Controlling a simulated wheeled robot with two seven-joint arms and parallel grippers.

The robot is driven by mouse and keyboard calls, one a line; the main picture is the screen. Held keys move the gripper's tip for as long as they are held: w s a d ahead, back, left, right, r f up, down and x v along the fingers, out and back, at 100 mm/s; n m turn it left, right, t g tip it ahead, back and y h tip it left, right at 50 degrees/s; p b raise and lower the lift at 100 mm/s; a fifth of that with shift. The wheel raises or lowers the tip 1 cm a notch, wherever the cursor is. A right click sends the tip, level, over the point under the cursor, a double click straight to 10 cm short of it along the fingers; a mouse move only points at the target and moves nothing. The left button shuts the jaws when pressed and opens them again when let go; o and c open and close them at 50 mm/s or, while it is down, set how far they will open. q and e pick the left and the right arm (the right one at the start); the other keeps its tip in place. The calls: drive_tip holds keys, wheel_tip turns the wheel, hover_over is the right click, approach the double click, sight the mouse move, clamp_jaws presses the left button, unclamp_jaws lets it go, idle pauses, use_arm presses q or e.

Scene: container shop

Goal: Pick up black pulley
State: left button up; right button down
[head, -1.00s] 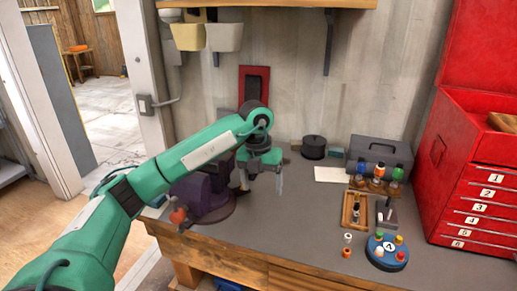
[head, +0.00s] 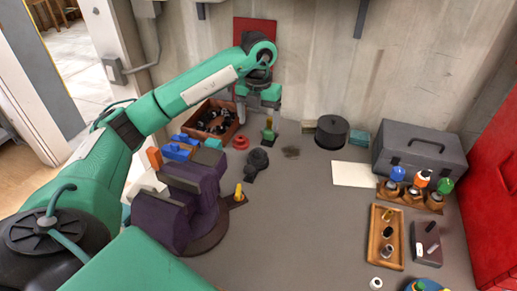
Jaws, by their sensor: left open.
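A small black rounded piece (head: 257,160) lies on the grey bench near the middle, with a dark part reaching down from it. A larger black round drum (head: 332,132) stands farther back to the right. I cannot tell for sure which of the two is the black pulley. My left gripper (head: 258,112) is open, with its fingers pointing down, near the back of the bench above and behind the small black piece. It holds nothing visible. My right gripper is not in view.
A wooden box of dark parts (head: 236,127) stands left of the gripper. A red ring (head: 241,142) and a small green-and-brass item (head: 269,131) are close by. A purple vise (head: 180,218) stands in front. A grey toolbox (head: 421,153) is at right. The front middle is clear.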

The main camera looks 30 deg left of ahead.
use_arm(q)
drive_tip(key=p, duration=0.1)
hover_over(258, 150)
drive_tip(key=f, duration=0.6)
drive_tip(key=shift+s+d, duration=0.2)
drive_tip(key=shift+s, duration=0.1)
drive_tip(key=shift+f+p, duration=0.3)
drive_tip(key=shift+f, duration=0.25)
drive_tip(key=shift+f+p, duration=0.25)
drive_tip(key=shift+p, duration=0.05)
wheel_tip(258, 150, down, 4)
drive_tip(key=shift+r+p, duration=0.25)
drive_tip(key=shift+p, duration=0.65)
drive_tip(key=shift+f, duration=0.55)
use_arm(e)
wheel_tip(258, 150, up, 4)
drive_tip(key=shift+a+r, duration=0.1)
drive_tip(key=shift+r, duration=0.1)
use_arm(q)
drive_tip(key=c, duration=1.2)
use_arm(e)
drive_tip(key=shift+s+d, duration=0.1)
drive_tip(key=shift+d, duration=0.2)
use_arm(q)
drive_tip(key=shift+r, duration=0.1)
